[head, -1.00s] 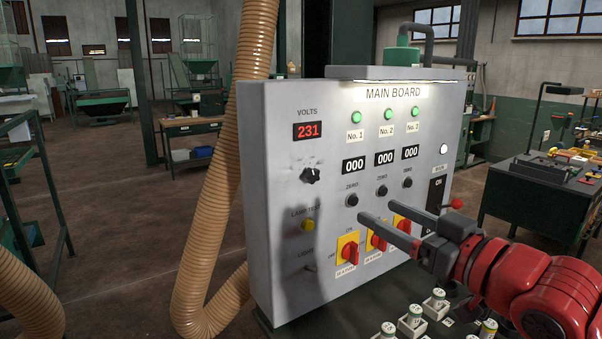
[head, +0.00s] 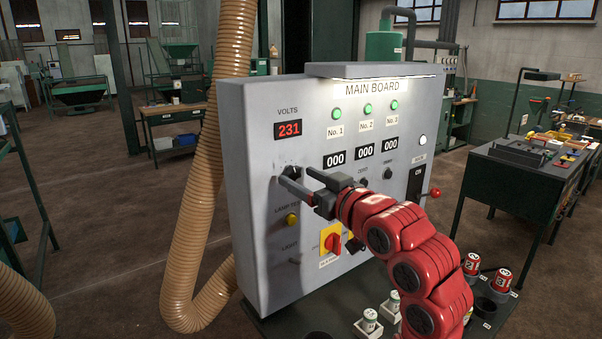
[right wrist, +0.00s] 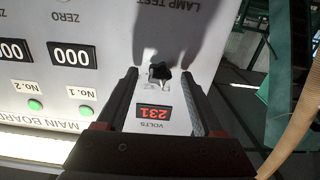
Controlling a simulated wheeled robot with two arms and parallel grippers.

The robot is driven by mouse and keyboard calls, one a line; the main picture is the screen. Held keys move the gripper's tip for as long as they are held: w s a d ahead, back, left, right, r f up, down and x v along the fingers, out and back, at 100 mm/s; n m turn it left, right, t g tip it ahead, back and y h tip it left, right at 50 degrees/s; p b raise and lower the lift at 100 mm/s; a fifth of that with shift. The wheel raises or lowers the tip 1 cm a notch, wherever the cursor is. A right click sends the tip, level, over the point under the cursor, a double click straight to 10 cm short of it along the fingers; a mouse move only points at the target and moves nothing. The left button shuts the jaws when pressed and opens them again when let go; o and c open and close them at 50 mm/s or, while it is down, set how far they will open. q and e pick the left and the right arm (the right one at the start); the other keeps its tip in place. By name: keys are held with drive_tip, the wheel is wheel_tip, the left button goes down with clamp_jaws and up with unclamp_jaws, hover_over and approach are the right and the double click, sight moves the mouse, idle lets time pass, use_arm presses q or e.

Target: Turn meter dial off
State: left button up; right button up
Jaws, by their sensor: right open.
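The black meter dial (head: 291,171) sits on the grey main board (head: 252,105), below the red VOLTS display (head: 288,129) that reads 231. In the head view my right gripper partly covers the dial. The dial (right wrist: 158,72) shows clearly in the right wrist view, between the two spread fingertips. My right gripper (head: 296,177) is open and empty, with its fingertips close to the panel around the dial. Whether a finger touches the dial cannot be told. My left gripper is not in view.
Below the dial are a yellow lamp test button (head: 291,220) and a red-and-yellow switch (head: 331,242). My right arm hides other switches. A thick tan hose (head: 205,170) hangs just left of the board. A dark workbench (head: 515,172) stands at right.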

drive_tip(key=shift+w+a, duration=0.25)
drive_tip(key=shift+w, duration=0.05)
clamp_jaws()
idle(0.3)
